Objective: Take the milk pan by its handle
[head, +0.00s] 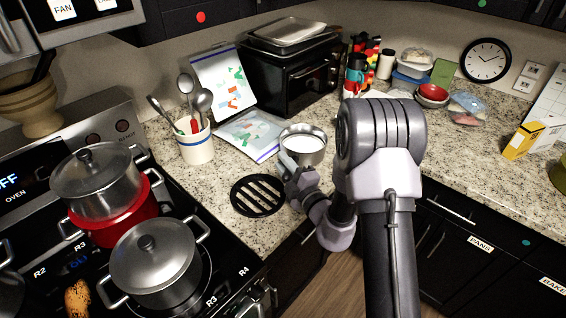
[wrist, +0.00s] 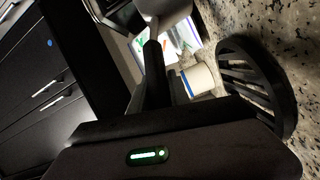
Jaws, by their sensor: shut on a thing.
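The milk pan (head: 304,157) is a small silver pan with a white inside, in the middle of the head view at the counter's front. Part of it shows as a grey shape at the top of the wrist view (wrist: 170,8). Its handle points toward the front left, to my gripper (head: 291,176). My gripper is shut on the handle, and its jaws hide most of it. In the wrist view my gripper (wrist: 155,88) is dark and partly in shadow. I cannot tell whether the pan rests on the counter or is slightly raised.
A black round trivet (head: 258,195) lies just left of my gripper. A utensil crock (head: 195,144), bagged items (head: 252,134) and a toaster oven (head: 285,80) stand behind. Two lidded pots, one front (head: 155,262) and one rear (head: 95,182), stand on the stove. Counter to the right is partly clear.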

